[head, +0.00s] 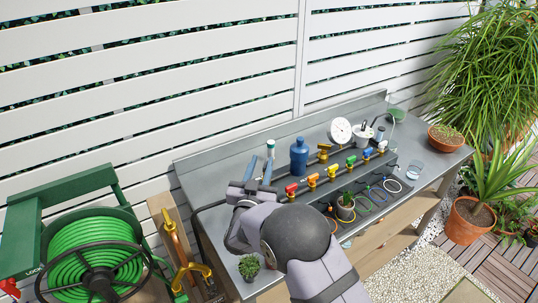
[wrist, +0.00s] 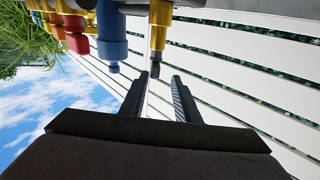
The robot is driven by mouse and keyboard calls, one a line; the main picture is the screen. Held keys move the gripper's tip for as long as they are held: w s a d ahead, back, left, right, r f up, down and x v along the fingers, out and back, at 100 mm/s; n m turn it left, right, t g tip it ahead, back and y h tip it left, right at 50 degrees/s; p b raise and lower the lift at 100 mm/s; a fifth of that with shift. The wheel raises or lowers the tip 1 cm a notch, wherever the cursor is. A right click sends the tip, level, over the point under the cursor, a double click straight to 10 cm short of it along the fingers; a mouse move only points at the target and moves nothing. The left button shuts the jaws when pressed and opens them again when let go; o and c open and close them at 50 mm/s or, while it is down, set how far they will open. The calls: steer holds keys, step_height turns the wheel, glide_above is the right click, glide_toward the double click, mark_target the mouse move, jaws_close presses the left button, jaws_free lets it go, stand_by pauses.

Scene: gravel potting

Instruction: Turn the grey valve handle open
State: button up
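My gripper (head: 260,178) is at the left end of a row of brass valves with coloured handles on the bench. Its two dark fingers are apart in the wrist view (wrist: 158,98). A brass fitting with a dark grey tip (wrist: 155,69) hangs into view just beyond the fingertips, roughly in line with the gap. It seems apart from the fingers. The grey handle is not clear in the head view, where my gripper and arm cover that end of the row. The red valve handle (head: 291,187) is just right of my gripper.
A blue bottle (head: 299,156) and a white round gauge (head: 340,131) stand behind the valves. Another plant (head: 249,267) is by my arm. A green hose reel (head: 97,258) is left of the bench (head: 222,222).

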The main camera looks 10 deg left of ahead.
steer(key=shift+s+d+f+g+h, duration=0.15)
steer(key=shift+s+d+f+h, duration=0.1)
steer(key=shift+f, duration=0.15)
steer(key=shift+s+d+f+g+h, duration=0.15)
steer(key=shift+s+d+f+h, duration=0.1)
steer(key=shift+f, duration=0.15)
steer(key=shift+w+a+p, duration=0.1)
steer(key=shift+w+p, duration=1.2)
steer(key=shift+w, duration=2.45)
jaws_close()
